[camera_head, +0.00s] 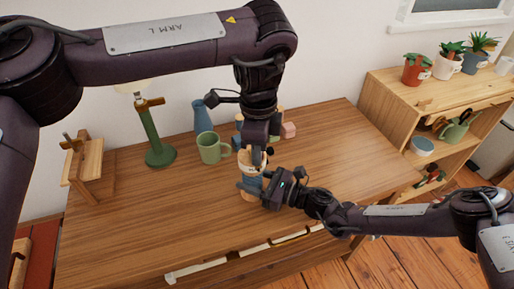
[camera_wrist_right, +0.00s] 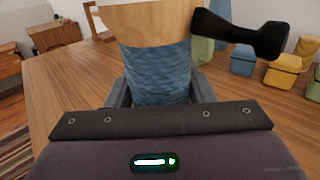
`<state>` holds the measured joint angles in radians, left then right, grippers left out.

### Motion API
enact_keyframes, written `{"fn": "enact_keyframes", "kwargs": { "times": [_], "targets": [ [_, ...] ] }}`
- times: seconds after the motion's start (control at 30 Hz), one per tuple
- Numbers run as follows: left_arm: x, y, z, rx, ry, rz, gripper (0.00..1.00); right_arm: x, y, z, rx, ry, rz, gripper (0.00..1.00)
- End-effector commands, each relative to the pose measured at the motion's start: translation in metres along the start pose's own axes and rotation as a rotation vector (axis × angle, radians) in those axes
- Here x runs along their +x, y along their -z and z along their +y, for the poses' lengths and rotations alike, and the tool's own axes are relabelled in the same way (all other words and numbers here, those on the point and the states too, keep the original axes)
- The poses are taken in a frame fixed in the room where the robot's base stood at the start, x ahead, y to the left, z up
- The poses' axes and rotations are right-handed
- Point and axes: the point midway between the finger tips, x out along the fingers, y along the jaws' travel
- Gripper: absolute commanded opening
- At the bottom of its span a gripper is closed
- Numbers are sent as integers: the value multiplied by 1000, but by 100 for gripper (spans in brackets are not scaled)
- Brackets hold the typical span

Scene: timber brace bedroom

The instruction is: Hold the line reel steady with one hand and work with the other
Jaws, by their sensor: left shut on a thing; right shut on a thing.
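The line reel (camera_head: 249,184) stands upright on the wooden table, a drum of blue line with pale wooden ends. The right wrist view shows its blue winding (camera_wrist_right: 158,75) between my right fingers and a black crank handle (camera_wrist_right: 240,35) at its upper right. My right gripper (camera_head: 268,189) comes in from the right and is shut on the reel's side. My left gripper (camera_head: 257,161) points down from above and is shut at the top of the reel. Its fingertips partly hide the reel's top, so its exact grip is unclear.
A green mug (camera_head: 209,148), a blue vase (camera_head: 202,116) and a green lamp (camera_head: 155,145) stand behind and left of the reel. A wooden stand (camera_head: 84,166) is at the table's left end. The table's front right is clear.

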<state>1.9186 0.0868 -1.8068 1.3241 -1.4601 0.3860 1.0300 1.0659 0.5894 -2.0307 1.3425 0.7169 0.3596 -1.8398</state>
Motion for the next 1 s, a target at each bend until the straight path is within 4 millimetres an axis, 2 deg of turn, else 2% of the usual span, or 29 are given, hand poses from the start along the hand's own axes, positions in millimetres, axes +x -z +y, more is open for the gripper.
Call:
{"fn": "enact_keyframes", "kwargs": {
  "times": [0.3,0.33,0.47,0.77,0.87,1.0],
  "targets": [
    [0,0,-1,0,2,1,0,0,0,2,1,-4,-1,18],
    [0,0,-1,0,2,1,26,0,0,2,1,-4,-1,18],
    [0,0,0,0,2,0,43,0,0,1,1,-3,-1,18],
    [-1,0,0,0,1,0,45,0,0,1,1,-2,0,18],
    [-9,0,-1,1,4,-1,45,0,0,0,1,-1,0,18],
    [-33,0,-1,0,8,-3,45,0,0,0,0,-1,0,18]
  ]
}}
